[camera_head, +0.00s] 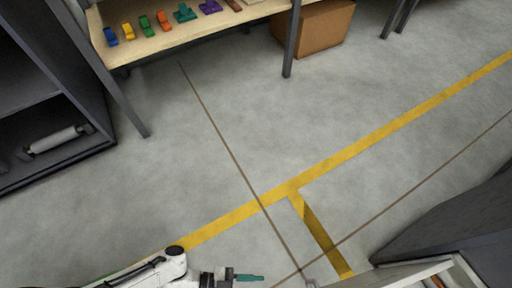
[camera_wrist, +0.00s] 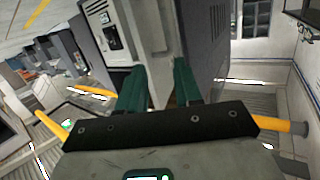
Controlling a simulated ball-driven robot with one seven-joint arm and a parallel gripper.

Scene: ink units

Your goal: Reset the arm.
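My white arm (camera_head: 165,268) reaches in along the bottom edge of the head view, with my gripper (camera_head: 248,278) at its end, low over the floor side of the picture. Only one teal finger shows clearly there. In the wrist view my gripper (camera_wrist: 158,84) has two dark green fingers set apart, with a clear gap and nothing between them. The room appears tilted in the wrist view, with a grey cabinet-like unit (camera_wrist: 205,45) behind the fingers. I cannot tell its distance from them.
A wooden table (camera_head: 190,32) with several small coloured objects stands at the top left. A dark shelf (camera_head: 50,95) holds a pale roller (camera_head: 55,139). A cardboard box (camera_head: 315,25) sits behind. A pale open container (camera_head: 408,275) is lower right. The middle floor is clear.

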